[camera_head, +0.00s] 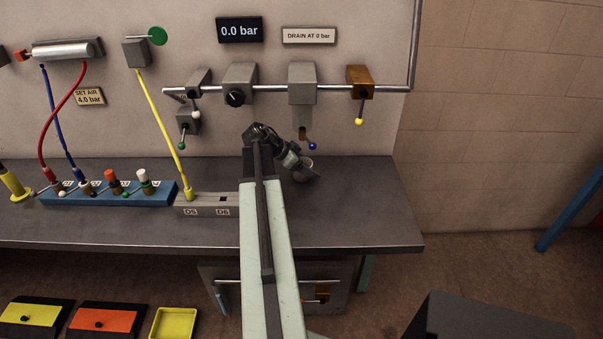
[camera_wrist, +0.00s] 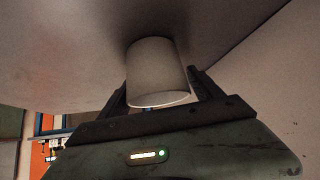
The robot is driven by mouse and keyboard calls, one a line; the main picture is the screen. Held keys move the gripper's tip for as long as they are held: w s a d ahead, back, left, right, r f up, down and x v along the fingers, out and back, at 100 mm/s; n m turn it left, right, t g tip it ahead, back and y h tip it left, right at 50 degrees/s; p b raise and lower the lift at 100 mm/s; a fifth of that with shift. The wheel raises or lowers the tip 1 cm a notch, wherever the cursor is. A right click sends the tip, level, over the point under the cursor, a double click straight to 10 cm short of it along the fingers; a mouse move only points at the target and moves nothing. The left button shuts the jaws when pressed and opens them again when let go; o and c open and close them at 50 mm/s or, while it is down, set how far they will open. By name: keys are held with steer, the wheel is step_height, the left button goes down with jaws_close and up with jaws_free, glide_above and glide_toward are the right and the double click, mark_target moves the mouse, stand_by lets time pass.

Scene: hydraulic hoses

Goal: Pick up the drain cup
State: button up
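The drain cup (camera_head: 307,162) is a small pale grey cup on the bench below the drain unit (camera_head: 302,82). My gripper (camera_head: 303,168) is at the cup, partly hidden by its own arm. In the wrist view, the cup (camera_wrist: 157,70) sits between the two dark fingers of my gripper (camera_wrist: 158,82), one on each side. Its far end meets the grey bench surface, with a dark shadow around it. The fingers look close to the cup's sides. I cannot tell whether they press on it.
A blue-tipped lever (camera_head: 312,146) hangs just above the cup. A yellow-tipped lever (camera_head: 359,121) hangs to its right. The gauge sign (camera_head: 239,30) reads 0.0 bar. A grey block (camera_head: 207,204) with a yellow hose stands left of my arm. The bench (camera_head: 365,205) is clear to the right.

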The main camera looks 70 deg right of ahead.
steer(key=c, duration=1.1)
steer(key=shift+w+a+r+p, duration=0.15)
steer(key=shift+a+r+p, duration=0.05)
steer(key=shift+r+p, duration=0.2)
steer(key=w+a+r+p, duration=0.2)
steer(key=w+a, duration=0.1)
steer(key=w+a+r+p, duration=0.2)
steer(key=w+a+r, duration=0.1)
steer(key=w+a+r+p, duration=0.2)
steer(key=w+a+p, duration=0.1)
steer(key=w, duration=0.1)
steer(key=shift+a+r, duration=0.15)
